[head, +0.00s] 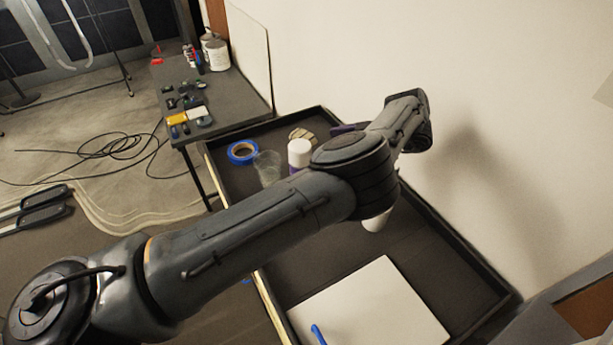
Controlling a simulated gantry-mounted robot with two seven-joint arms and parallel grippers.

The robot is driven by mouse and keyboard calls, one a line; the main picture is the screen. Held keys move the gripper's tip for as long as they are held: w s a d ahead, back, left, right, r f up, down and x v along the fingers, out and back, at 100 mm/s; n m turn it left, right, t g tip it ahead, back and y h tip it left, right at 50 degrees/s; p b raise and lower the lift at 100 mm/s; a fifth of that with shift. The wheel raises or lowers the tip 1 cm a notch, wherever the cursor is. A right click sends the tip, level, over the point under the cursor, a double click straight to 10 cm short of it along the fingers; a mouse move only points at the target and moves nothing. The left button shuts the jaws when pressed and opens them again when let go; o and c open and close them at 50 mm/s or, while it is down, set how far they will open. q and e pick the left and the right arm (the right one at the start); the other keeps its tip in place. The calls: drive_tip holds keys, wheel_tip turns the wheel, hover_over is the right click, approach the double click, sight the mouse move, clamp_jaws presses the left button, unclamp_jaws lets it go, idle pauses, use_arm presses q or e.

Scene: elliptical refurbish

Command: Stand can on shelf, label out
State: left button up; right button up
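A can with a white top (299,152) and a little purple below it stands upright on a dark, rimmed shelf-like surface (440,268) along the wall. My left arm crosses in front and hides its lower part. I cannot tell which way its label faces. A white rounded object (376,221) shows partly from under my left arm's joint; I cannot tell what it is. A purple piece (346,128) shows behind the arm. My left arm reaches over the surface toward the wall, but its gripper is not visible. My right gripper is out of view.
A clear cup (267,167), blue tape roll (243,152) and beige piece (300,134) are near the can. A white board (370,312) with a blue item (318,334) lies in front. A dark table (232,103) behind holds white containers (217,54) and small items. Cables (115,148) lie on the floor.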

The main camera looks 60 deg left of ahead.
sight(300, 157)
use_arm(q)
drive_tip(key=s+a+f+p, duration=0.1)
drive_tip(key=s+a+f, duration=0.2)
drive_tip(key=s+a+f+p, duration=0.1)
drive_tip(key=s+a+f, duration=0.2)
drive_tip(key=a+f, duration=0.1)
drive_tip(key=shift+s+p, duration=0.1)
drive_tip(key=shift+p, duration=0.2)
drive_tip(key=shift+s+a+f, duration=0.2)
drive_tip(key=shift+a, duration=0.05)
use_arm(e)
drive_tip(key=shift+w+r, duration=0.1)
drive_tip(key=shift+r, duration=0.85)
use_arm(q)
drive_tip(key=shift+c, duration=0.2)
drive_tip(key=c, duration=1.2)
clamp_jaws()
